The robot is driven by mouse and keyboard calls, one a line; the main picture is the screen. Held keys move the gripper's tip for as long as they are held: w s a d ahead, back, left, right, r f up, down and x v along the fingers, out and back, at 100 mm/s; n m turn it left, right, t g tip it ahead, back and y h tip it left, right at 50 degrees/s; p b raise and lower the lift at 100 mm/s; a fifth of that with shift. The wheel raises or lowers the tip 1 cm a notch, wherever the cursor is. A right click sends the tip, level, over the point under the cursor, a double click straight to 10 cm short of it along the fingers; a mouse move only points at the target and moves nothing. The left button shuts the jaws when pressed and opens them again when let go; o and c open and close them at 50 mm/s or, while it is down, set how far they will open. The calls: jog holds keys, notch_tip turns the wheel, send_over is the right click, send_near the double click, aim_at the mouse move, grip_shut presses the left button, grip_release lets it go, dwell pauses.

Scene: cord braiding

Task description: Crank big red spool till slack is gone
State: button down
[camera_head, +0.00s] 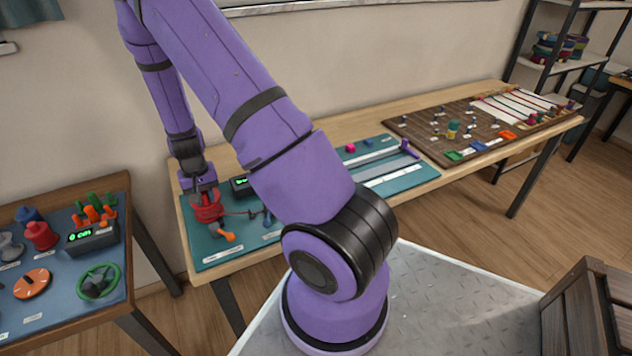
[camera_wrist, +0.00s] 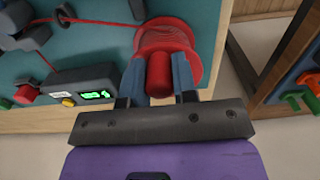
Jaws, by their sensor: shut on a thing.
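The big red spool (camera_head: 208,211) stands at the left end of the teal mat (camera_head: 212,252) on the middle table. In the wrist view its wound red flange (camera_wrist: 188,38) shows, with a red upright knob (camera_wrist: 159,76) in front of it. My gripper (camera_wrist: 160,82) is shut on that red knob, one blue-grey finger on each side. A red cord (camera_wrist: 85,21) runs left from the spool past grey guide parts. In the head view, part of the cord (camera_head: 237,213) runs right from the spool, then is hidden behind my arm.
A black box with a green display (camera_wrist: 88,92) sits beside the spool. An orange-handled part (camera_head: 229,237) lies near it. The left table holds a red spool (camera_head: 41,236), an orange dial (camera_head: 32,284) and a green handwheel (camera_head: 98,281). A wooden crate (camera_head: 585,315) stands at right.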

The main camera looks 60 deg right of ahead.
jog(key=shift+a, duration=0.1)
dwell(0.3)
jog(key=shift+w+a, duration=0.35)
jog(key=shift+a, duration=0.05)
jog(key=w, duration=0.3)
jog(key=shift+w, duration=0.15)
jog(key=shift+w+d, duration=0.1)
jog(key=shift+w, duration=0.15)
jog(key=c, duration=0.8)
grip_release()
notch_tip(320, 180, up, 11)
jog(key=shift+f, duration=0.15)
